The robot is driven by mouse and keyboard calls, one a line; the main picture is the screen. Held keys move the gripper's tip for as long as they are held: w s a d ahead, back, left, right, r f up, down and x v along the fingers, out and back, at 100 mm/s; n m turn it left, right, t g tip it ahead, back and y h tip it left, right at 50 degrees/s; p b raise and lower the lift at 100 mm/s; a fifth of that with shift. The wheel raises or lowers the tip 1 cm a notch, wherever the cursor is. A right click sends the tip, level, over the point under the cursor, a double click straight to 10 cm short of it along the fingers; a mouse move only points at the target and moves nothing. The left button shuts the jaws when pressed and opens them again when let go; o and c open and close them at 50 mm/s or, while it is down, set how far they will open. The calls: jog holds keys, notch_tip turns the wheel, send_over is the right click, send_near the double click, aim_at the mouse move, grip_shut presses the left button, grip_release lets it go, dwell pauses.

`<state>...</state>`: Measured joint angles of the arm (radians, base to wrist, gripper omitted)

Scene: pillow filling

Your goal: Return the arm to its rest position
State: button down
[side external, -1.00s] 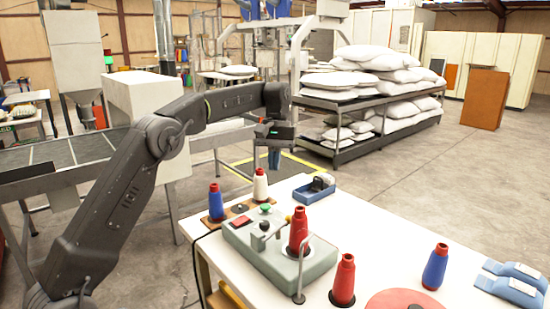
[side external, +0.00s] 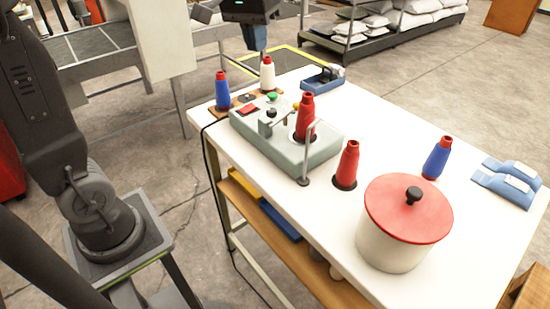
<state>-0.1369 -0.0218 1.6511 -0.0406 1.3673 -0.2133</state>
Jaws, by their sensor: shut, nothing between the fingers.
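My gripper (side external: 259,47) is at the top edge of the side view, pointing down with its fingers shut and nothing held. It appears just behind the table's far left corner, above and slightly left of the white thread cone (side external: 267,73) in the picture. Whether it is over the table or beyond it I cannot tell. Part of my arm is at the left, on its stand; the rest is cut off by the top of the picture.
The white table (side external: 390,120) carries a grey-green winding device (side external: 262,142) with a red cone, blue cones (side external: 221,92), another red cone (side external: 347,165), a white pot with a red lid (side external: 408,205) and blue clamps (side external: 508,182). A rack of white pillows (side external: 400,18) stands behind.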

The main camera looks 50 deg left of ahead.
jog(key=s+d+f+m+t, duration=0.2)
jog(key=s+f, duration=0.2)
jog(key=s, duration=0.4)
jog(key=s+d+f+m+t, duration=0.1)
jog(key=s+d+f+m, duration=0.1)
jog(key=s+f, duration=0.3)
jog(key=s, duration=0.3)
jog(key=shift+s+d+t, duration=0.2)
jog(key=shift+s+t, duration=0.2)
